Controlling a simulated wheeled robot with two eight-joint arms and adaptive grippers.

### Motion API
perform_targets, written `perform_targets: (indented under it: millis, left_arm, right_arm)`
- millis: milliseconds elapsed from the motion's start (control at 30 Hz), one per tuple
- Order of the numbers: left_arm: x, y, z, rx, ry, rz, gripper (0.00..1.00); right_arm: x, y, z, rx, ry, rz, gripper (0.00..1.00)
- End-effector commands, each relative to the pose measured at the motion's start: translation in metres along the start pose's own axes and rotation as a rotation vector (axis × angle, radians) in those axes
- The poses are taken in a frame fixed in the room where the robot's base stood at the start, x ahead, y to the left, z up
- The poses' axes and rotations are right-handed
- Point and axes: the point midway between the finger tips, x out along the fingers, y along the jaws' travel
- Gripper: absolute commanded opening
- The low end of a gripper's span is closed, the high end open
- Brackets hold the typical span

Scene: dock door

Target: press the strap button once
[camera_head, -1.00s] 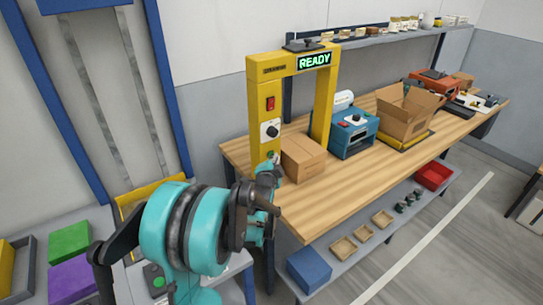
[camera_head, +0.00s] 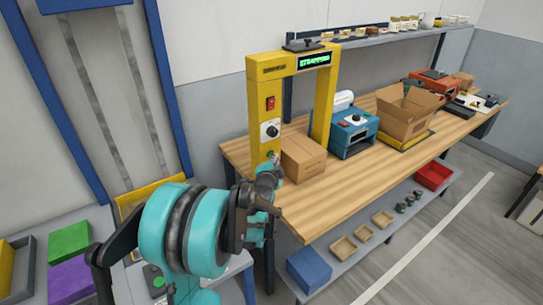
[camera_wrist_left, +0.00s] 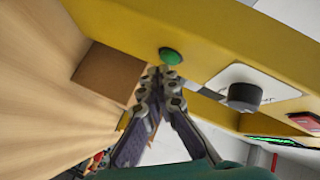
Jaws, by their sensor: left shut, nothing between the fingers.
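The yellow strapping arch (camera_head: 264,90) stands at the near left end of the wooden bench, with a cardboard box (camera_head: 303,158) beside its near post. The green strap button (camera_wrist_left: 171,56) is on the post's face, below the black knob (camera_head: 271,131); it shows in the wrist view. My left gripper (camera_wrist_left: 163,74) is shut and empty, its tips right at the button's edge; I cannot tell whether they touch it. In the head view the left gripper (camera_head: 274,162) is at the post's lower part. The display (camera_head: 314,61) shows a longer green word, apparently starting "STRAPP". My right gripper is out of view.
A red switch (camera_head: 270,103) is above the knob on the same post. A blue machine (camera_head: 353,133) and an open carton (camera_head: 406,112) stand farther right on the bench. The bench's front strip is clear.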

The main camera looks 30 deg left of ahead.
Motion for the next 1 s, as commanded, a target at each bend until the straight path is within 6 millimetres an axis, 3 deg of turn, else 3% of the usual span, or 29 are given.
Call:
perform_targets:
  millis: [533,1000]
  left_arm:
    - [-0.006,0.005,-0.005,0.001,0.001,0.000,0.00]
    - [-0.036,0.027,-0.027,0.000,0.001,0.001,0.00]
  right_arm:
    - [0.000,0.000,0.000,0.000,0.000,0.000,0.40]
    - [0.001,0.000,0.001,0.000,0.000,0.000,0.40]
